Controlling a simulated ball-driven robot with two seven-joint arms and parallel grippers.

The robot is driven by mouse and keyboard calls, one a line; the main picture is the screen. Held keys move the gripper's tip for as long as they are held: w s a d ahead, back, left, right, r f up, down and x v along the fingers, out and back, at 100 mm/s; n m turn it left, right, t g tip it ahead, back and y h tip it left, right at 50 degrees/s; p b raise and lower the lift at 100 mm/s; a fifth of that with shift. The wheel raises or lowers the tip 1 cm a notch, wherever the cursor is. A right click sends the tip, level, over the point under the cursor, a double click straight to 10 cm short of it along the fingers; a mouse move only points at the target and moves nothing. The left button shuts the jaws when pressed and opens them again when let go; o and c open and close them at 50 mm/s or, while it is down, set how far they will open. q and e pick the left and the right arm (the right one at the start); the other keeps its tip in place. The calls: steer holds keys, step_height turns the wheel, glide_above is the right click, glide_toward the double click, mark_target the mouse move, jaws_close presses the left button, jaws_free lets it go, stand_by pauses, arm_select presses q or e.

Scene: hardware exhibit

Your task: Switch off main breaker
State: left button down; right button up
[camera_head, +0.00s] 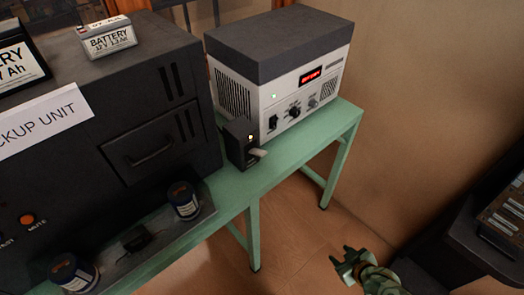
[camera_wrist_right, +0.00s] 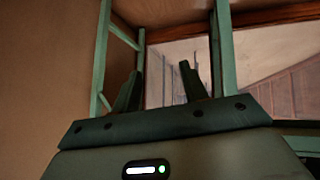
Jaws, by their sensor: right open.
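A small dark box (camera_head: 240,145) stands on the green table, in front of the white unit's left corner. It has a small lit lamp and a pale lever (camera_head: 257,153) sticking out to the right; it looks like the main breaker, but I can read no label. My right gripper (camera_head: 347,260) is low at the bottom right, beyond the table's edge and well apart from the box. It is open and empty. The right wrist view shows its two fingers (camera_wrist_right: 161,72) spread, with table legs beyond. My left gripper is not in view.
The green table (camera_head: 290,155) carries a white unit (camera_head: 292,103) with a red display and knobs, and a black backup unit (camera_head: 150,150) with batteries on top. Two dark blue cans (camera_head: 184,203) stand in front. Dark equipment (camera_head: 480,225) is at the right. Floor between is clear.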

steer(key=w+a+r+n+t+y+b, duration=0.1)
steer(key=w+a+r+t+y, duration=0.1)
steer(key=w+r, duration=0.4)
steer(key=t+y+b, duration=0.3)
steer(key=t+y, duration=0.1)
steer(key=y, duration=0.2)
glide_toward(261, 152)
steer(key=shift+n, duration=0.3)
steer(key=b+x, duration=0.1)
steer(key=x, duration=0.7)
steer(key=shift+w+f+b, duration=0.1)
steer(key=shift+w+b, duration=0.15)
steer(key=shift+b, duration=0.15)
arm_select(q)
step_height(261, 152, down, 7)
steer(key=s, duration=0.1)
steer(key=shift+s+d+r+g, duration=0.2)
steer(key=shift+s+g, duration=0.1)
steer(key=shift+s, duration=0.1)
arm_select(e)
steer(key=shift+w+a, duration=0.5)
